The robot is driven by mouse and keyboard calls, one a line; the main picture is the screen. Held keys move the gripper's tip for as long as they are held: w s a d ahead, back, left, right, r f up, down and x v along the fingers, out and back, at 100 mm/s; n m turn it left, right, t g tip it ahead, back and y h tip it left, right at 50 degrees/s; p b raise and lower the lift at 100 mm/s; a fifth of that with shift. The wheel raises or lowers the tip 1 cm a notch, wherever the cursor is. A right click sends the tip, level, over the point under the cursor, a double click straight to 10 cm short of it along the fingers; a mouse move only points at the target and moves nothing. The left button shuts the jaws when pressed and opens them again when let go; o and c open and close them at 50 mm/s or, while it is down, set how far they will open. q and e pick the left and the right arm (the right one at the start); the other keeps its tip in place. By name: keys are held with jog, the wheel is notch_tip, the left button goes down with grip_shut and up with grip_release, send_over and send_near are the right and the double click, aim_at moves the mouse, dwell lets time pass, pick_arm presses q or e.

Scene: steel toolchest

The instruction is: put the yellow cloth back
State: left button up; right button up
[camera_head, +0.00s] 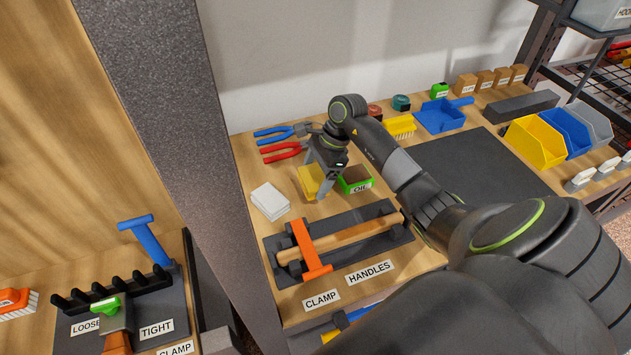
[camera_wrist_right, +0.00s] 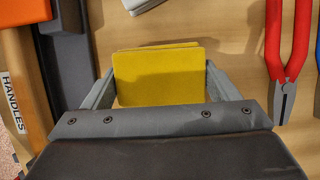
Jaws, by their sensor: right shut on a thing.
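The yellow cloth (camera_head: 309,181) is a small folded square. In the wrist view the cloth (camera_wrist_right: 158,74) sits between the two fingers of my right gripper (camera_wrist_right: 160,85). My right gripper (camera_head: 322,188) is shut on it, with the fingers pointing down over the wooden bench top. I cannot tell whether the cloth touches the bench. A stack of white cloths (camera_head: 270,201) lies to the left of it on the bench. My left gripper is not in view.
A green-edged box (camera_head: 356,180) stands just right of the gripper. Red pliers (camera_head: 283,151) and blue pliers (camera_head: 275,132) lie behind. A dark tray (camera_head: 372,238) with a wooden handle and orange clamp is in front. A grey post (camera_head: 185,120) rises at left.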

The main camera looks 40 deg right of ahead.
notch_tip(320, 180, down, 3)
jog(key=shift+r, duration=0.15)
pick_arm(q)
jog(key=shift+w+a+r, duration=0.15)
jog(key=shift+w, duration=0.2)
pick_arm(e)
jog(key=o, duration=0.9)
jog(key=shift+r, duration=0.2)
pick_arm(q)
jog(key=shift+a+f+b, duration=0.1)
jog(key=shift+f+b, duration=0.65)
pick_arm(e)
jog(key=v, duration=1.1)
jog(key=shift+s+d+r, duration=0.1)
jog(key=shift+d+r, duration=0.2)
